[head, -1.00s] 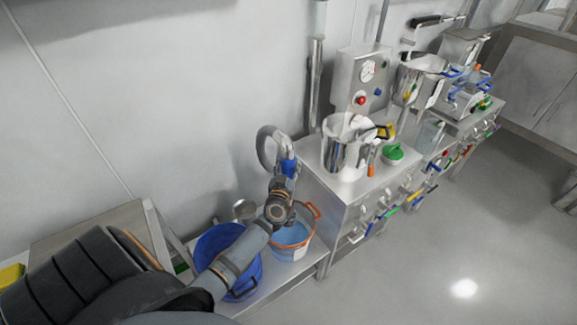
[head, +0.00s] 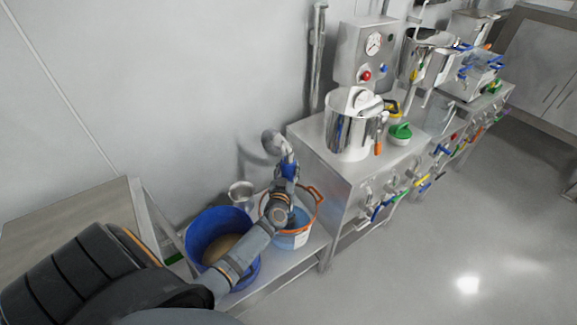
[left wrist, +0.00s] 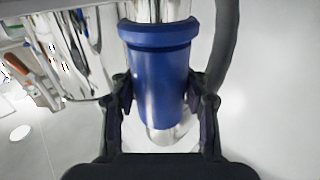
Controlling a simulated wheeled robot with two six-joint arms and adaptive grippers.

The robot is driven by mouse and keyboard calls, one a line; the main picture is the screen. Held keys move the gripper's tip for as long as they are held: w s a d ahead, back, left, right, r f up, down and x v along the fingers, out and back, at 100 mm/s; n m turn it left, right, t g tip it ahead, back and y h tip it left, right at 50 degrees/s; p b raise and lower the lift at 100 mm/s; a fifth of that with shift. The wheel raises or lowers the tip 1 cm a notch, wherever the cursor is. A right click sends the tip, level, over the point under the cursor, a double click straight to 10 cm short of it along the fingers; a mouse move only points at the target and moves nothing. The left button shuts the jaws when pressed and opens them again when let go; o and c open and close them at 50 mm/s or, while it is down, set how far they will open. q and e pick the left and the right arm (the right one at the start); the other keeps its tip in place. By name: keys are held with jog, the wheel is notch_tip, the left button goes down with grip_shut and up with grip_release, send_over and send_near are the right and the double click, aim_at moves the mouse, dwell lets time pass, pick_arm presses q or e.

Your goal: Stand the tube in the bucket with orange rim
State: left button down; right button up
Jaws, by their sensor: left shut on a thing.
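My left gripper (head: 288,178) is shut on the tube (head: 290,171) by its blue sleeve. In the left wrist view the blue sleeve (left wrist: 165,85) sits between my two fingers (left wrist: 160,105), with shiny metal above and below it. A grey hose runs beside it at the right. In the head view the tube's grey upper part (head: 274,143) bends to the left. The bucket with orange rim (head: 304,236) stands on a low bench. My forearm and gripper cover part of its mouth, so I cannot tell whether the tube's lower end is inside. My right gripper is not in view.
A blue bucket (head: 194,232) with tan contents stands left of the orange-rimmed one, with a small metal vessel (head: 241,194) behind. A steel cabinet (head: 345,190) bearing a shiny pot (head: 352,130) is close on the right. The wall is behind.

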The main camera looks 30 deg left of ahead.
pick_arm(q)
notch_tip(320, 180, down, 7)
jog(key=b, duration=0.4)
jog(key=shift+b, duration=0.35)
jog(key=shift+r, duration=0.1)
jog(key=c, duration=0.6)
grip_release()
jog(key=shift+s, duration=0.15)
jog(key=v, duration=1.1)
jog(key=shift+s+d, duration=0.2)
jog(key=shift+s, duration=0.1)
